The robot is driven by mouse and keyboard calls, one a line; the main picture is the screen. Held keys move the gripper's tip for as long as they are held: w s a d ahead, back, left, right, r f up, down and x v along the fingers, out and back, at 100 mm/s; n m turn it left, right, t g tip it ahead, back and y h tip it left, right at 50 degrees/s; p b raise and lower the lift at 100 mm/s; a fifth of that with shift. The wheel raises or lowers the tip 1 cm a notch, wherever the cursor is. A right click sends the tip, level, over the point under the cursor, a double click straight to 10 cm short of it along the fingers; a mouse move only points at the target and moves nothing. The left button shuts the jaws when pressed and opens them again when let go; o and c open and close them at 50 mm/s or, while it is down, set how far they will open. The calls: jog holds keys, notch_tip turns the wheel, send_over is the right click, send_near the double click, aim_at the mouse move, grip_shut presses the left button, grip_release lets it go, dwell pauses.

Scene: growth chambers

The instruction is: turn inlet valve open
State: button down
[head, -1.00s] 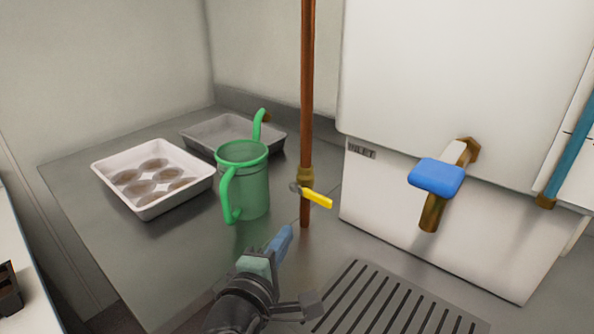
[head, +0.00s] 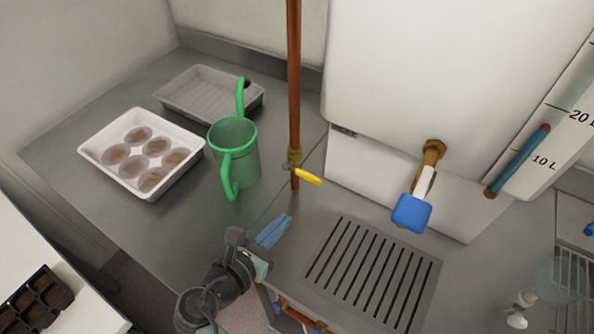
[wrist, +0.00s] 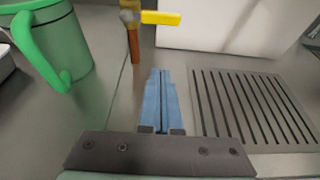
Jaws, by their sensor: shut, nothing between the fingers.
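The inlet valve is a brass fitting (head: 294,157) low on a vertical copper pipe (head: 294,80), with a yellow lever (head: 307,176). In the head view the lever points right and slightly down, crosswise to the pipe. In the wrist view the yellow lever (wrist: 163,18) sits at the top, pointing right. My gripper (head: 283,222) has blue fingers, shut and empty, pointing toward the pipe. It is in front of the valve and apart from it. In the wrist view the closed fingertips (wrist: 158,72) lie below the lever.
A green jug (head: 238,160) with handles stands just left of the pipe. A white tray (head: 158,189) and a grey tray (head: 180,91) lie further left. A white tank (head: 380,195) with a blue-handled tap (head: 411,213) is right, a slotted drain (head: 345,272) in front.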

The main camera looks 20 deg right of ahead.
aim_at(301, 174)
dwell(0.4)
jog(key=x, duration=1)
jog(key=shift+d+f, duration=0.1)
jog(key=shift+d, duration=0.05)
notch_tip(301, 174, up, 3)
jog(key=shift+p, duration=0.75)
jog(key=shift+r, duration=0.55)
jog(key=shift+r+p, duration=0.2)
jog(key=shift+p, duration=0.3)
